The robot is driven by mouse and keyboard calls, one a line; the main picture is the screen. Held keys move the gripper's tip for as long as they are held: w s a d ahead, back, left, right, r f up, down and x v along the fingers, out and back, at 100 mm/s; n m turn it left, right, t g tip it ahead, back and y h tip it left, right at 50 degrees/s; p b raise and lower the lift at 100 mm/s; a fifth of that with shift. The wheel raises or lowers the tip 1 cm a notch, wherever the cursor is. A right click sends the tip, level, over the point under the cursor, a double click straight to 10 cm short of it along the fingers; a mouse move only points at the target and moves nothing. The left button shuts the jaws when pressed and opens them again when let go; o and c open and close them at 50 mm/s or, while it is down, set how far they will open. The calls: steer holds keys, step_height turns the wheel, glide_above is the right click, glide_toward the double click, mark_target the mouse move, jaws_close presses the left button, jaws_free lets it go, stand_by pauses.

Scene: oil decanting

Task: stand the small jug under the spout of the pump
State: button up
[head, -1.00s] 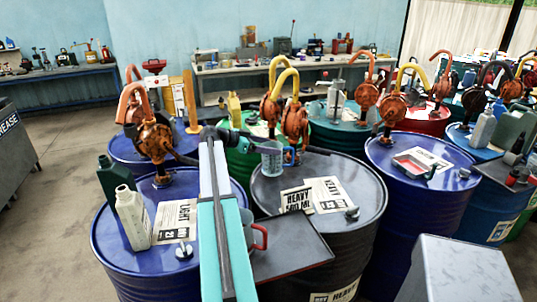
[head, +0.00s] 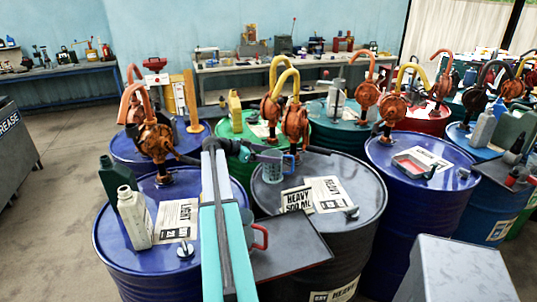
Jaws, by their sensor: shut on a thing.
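The small jug (head: 271,170) is clear with a blue handle. My gripper (head: 255,154) is shut on it, above the black HEAVY drum (head: 336,232). The jug looks slightly tilted; I cannot tell whether its base touches the drum top. An orange-brown pump (head: 295,123) with a curved yellow spout (head: 287,78) stands at the back of this drum. The jug is below and a little left of the pump body. A second jug with a red handle (head: 260,237) stands on a dark tray (head: 290,257), partly hidden by my arm.
HEAVY cards (head: 327,191) and a cap (head: 351,212) lie on the black drum. The blue LIGHT drum (head: 125,251) at left carries another pump (head: 155,141), a white bottle (head: 134,219) and a green bottle (head: 114,180). A grey box (head: 457,268) stands front right.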

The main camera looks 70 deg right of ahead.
steer(key=shift+f, duration=0.1)
steer(key=o, duration=1.6)
steer(key=shift+w+a, duration=0.2)
steer(key=shift+w, duration=0.05)
steer(key=b+v, duration=0.3)
steer(key=v, duration=0.8)
steer(key=shift+w+a+r, duration=0.15)
steer(key=shift+a+r, duration=0.05)
